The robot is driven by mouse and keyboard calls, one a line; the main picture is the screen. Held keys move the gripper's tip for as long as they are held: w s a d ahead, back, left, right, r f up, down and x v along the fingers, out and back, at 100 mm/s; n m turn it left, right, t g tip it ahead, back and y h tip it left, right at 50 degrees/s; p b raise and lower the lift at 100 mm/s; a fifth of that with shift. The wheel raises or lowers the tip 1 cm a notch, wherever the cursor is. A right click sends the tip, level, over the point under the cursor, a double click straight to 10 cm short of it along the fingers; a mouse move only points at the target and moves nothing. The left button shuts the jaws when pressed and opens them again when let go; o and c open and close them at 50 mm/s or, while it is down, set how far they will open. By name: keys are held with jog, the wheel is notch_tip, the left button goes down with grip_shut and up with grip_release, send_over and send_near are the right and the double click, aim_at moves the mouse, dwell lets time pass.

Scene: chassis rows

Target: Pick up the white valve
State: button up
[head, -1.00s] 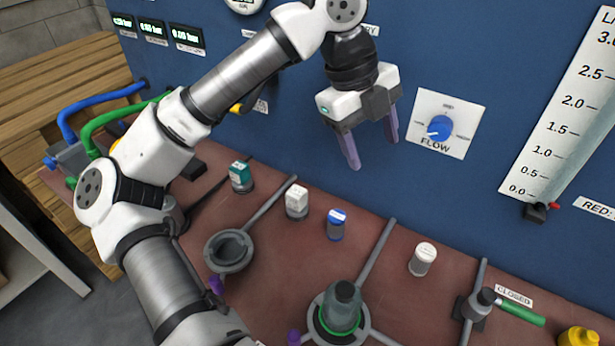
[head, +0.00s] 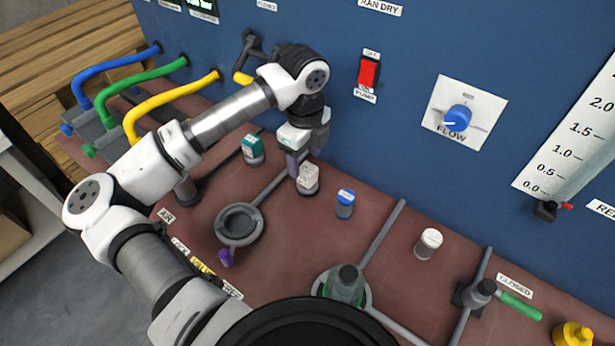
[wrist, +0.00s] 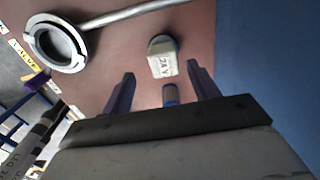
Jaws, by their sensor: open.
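A white block-shaped valve (head: 308,181) on a grey base stands upright on the red-brown bench. In the wrist view the white valve (wrist: 162,62) shows a "24 V" label. My gripper (head: 305,163) is open and empty, right over this valve and pointing down. In the wrist view the valve appears between and just beyond the fingertips of my gripper (wrist: 160,72). In the head view the fingers overlap its top, and I cannot tell whether they touch it. A white round-capped piece (head: 429,241) stands farther right.
A teal-topped piece (head: 252,148) stands left of the valve and a blue-topped piece (head: 345,203) right of it. A grey ring holder (head: 239,223) lies in front. The blue panel (head: 420,50) rises close behind. Yellow hose (head: 165,100) lies left.

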aim_at(307, 168)
jog(key=shift+w+d+f+p, duration=0.15)
jog(key=shift+f+p, duration=0.35)
jog(key=shift+f, duration=0.75)
jog(key=shift+d+f+p, duration=0.1)
jog(key=shift+f+p, duration=0.4)
jog(key=shift+f, duration=0.7)
jog(key=shift+c, duration=0.4)
jog(key=c, duration=1.2)
